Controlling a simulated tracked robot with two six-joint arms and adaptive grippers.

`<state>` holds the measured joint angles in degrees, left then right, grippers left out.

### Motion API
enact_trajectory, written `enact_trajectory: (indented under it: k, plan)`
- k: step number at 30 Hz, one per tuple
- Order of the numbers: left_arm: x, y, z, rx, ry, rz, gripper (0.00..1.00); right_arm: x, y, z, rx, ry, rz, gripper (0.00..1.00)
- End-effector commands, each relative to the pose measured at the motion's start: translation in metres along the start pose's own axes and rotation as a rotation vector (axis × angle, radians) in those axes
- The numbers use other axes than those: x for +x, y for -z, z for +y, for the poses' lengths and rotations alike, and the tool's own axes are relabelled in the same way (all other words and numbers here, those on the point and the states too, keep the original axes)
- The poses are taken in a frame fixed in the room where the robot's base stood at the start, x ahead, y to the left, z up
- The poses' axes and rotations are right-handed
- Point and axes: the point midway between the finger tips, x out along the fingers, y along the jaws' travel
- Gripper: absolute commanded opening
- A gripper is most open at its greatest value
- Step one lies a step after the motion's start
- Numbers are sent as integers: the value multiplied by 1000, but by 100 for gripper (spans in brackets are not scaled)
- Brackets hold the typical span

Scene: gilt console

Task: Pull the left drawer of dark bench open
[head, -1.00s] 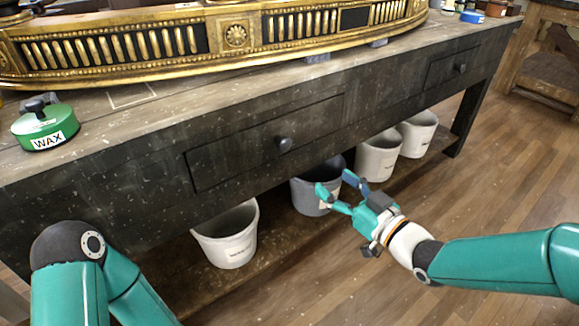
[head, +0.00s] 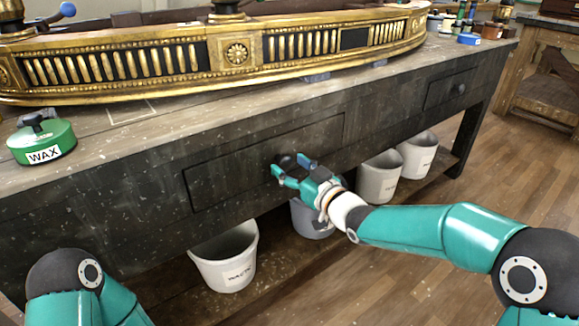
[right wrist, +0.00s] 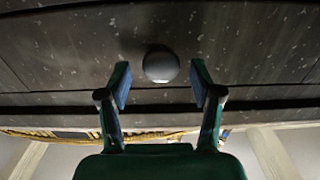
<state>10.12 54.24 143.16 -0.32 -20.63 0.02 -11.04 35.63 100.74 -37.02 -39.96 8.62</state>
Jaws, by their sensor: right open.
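The dark bench (head: 110,213) runs across the head view. Its left drawer (head: 225,178) looks closed, its front flush with the bench. The drawer's round dark knob (head: 287,163) is partly hidden by my right gripper (head: 289,166). In the right wrist view the knob (right wrist: 161,65) sits between the tips of the open right gripper (right wrist: 160,84), with a gap on each side. My left arm shows at the lower left of the head view, but its gripper is out of view.
White buckets (head: 226,262) and a grey bucket (head: 310,220) stand on the shelf under the bench. A gilt console (head: 205,52) and a green wax tin (head: 42,142) are on the bench top. A second drawer knob (head: 459,89) is at the right.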

Motion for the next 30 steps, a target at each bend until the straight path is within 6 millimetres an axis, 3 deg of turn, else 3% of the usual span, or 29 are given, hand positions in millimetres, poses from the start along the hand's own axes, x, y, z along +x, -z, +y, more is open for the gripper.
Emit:
enact_trajectory:
  k: [5, 14, 25, 30]
  plan:
    - [1, 0, 0, 0, 0, 0, 40, 12, 0, 0, 1, 1, 0, 65]
    - [1, 0, 0, 0, 0, 0, 40, 13, 0, 0, 1, 0, 0, 65]
    - [1, 0, 0, 0, 0, 0, 40, 13, 0, 0, 1, -1, 0, 3]
    - [1, 0, 0, 3, 0, -1, 40, 10, 0, 6, 0, -3, 0, 0]
